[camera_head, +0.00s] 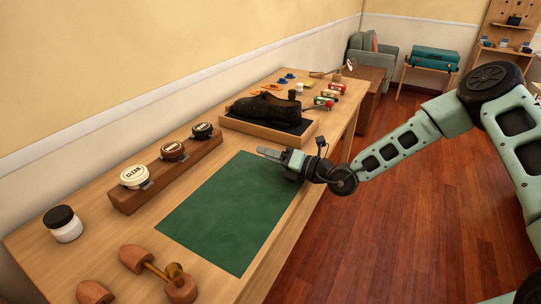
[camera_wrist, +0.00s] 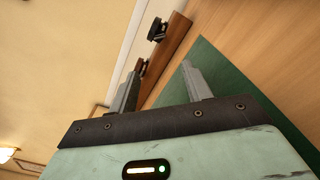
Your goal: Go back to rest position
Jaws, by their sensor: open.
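My gripper (camera_head: 270,153) is above the far right part of the green mat (camera_head: 225,215), pointing left, just in front of the shoe tray. In the wrist view its two fingers (camera_wrist: 160,88) are apart with nothing between them. My arm reaches in from the right, over the bench's right edge. The green mat also shows in the wrist view (camera_wrist: 225,75), behind the right finger.
A black shoe (camera_head: 266,107) sits in a wooden tray (camera_head: 262,136) close behind my gripper. A wooden rack (camera_head: 178,179) with several round tins stands along the wall side. A white jar (camera_head: 64,228) and wooden shoe trees (camera_head: 155,266) are at the near end. Floor to the right is clear.

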